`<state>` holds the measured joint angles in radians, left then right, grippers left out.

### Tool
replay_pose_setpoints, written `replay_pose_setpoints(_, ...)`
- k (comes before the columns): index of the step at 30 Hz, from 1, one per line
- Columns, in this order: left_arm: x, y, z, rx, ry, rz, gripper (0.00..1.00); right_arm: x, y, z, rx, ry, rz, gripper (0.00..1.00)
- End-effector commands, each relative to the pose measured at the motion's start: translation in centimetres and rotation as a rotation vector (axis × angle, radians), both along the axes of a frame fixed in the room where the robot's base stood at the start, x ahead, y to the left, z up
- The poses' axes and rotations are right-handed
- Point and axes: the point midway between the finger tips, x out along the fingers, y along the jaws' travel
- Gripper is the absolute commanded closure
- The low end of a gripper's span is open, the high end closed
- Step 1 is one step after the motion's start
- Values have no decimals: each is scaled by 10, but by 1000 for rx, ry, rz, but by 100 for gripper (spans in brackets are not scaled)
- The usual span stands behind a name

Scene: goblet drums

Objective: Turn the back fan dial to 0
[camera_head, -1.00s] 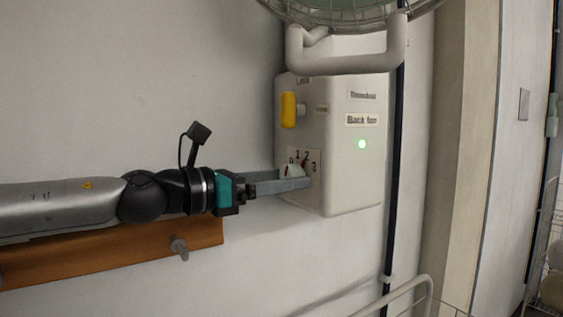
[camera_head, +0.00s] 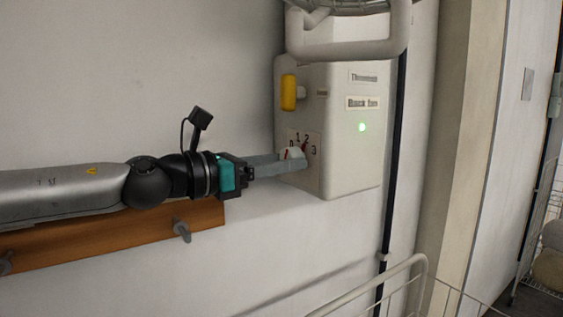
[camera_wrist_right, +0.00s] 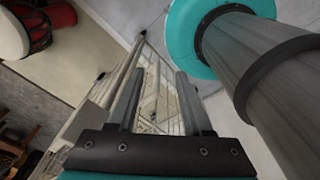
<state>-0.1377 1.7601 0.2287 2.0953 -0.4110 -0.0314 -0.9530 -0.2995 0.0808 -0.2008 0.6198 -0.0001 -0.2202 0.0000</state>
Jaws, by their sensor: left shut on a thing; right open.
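The back fan box (camera_head: 345,165) is a pale box on the wall with a "Back fan" label (camera_head: 362,103) and a lit green light (camera_head: 362,127). Its dial (camera_head: 292,154) is white, low on the box's left side, with 0, 1, 2 and 3 marked around it. My left gripper (camera_head: 297,164) reaches in from the left and is shut on the dial. The fingers partly cover the dial, and I cannot tell surely which number it points to. My right gripper (camera_wrist_right: 160,73) is open and empty in the right wrist view; it is not in the head view.
A wooden rail with pegs (camera_head: 120,228) runs under my left arm. A white wire rack (camera_head: 395,290) stands below. A red goblet drum (camera_wrist_right: 35,28) shows in the right wrist view.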

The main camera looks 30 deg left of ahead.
Motion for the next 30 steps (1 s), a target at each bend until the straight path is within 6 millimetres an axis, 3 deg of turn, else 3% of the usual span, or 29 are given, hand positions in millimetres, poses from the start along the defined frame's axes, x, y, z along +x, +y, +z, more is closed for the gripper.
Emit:
replay_pose_setpoints(1,0,0,0,0,0,0,63,0,0,0,0,0,0,50)
replay_pose_setpoints(11,0,0,0,1,-1,0,100,0,0,0,0,0,-1,50)
replay_pose_setpoints(22,0,0,0,-43,24,0,100,0,0,-3,0,0,-1,50)
replay_pose_setpoints(30,0,0,0,-195,112,0,100,0,0,-9,0,0,-2,50)
